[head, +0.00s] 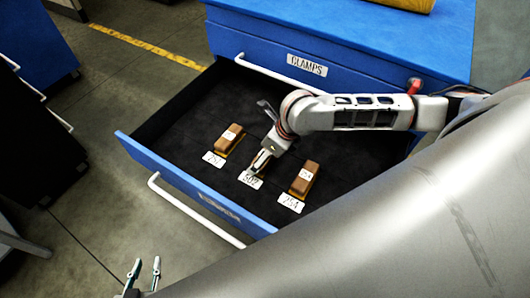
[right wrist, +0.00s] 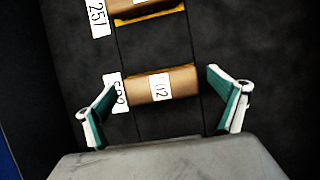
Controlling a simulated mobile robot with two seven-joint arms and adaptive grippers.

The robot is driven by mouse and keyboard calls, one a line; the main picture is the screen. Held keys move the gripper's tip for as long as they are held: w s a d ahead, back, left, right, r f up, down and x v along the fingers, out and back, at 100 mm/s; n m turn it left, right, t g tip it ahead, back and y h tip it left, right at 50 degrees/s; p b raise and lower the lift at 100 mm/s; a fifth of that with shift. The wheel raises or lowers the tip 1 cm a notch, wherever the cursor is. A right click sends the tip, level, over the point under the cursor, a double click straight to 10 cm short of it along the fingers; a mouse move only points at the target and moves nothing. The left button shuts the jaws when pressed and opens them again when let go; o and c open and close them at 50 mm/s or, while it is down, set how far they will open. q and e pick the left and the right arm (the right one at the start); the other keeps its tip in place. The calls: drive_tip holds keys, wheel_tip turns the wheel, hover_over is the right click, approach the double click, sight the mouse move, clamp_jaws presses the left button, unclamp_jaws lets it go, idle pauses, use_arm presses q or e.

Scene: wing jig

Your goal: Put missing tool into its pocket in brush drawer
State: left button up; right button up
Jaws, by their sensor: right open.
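The open blue drawer (head: 150,158) has a dark lining and holds brown blocks beside white number labels. One block (head: 229,139) lies by the left label (head: 213,159); another (head: 305,178) lies by the right label (head: 291,203). The middle block, marked 1/2 in the right wrist view (right wrist: 165,85), lies by the middle label (right wrist: 117,92). My right gripper (head: 263,162) is low over the middle block, which it mostly hides in the head view. Its fingers are open, one past each end of that block, with gaps. My left gripper (head: 146,272) is open and empty outside the drawer, at bottom left.
The blue cabinet (head: 350,25) stands behind the drawer, with a closed drawer marked CLAMPS (head: 307,64). A white handle (head: 190,210) runs along the open drawer's front. Dark cabinets stand at the left. The floor (head: 90,215) between them and the drawer is clear.

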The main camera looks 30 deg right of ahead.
drive_tip(key=shift+r, duration=0.1)
drive_tip(key=v, duration=1.1)
drive_tip(key=shift+r, duration=0.4)
drive_tip(key=shift+s, duration=0.2)
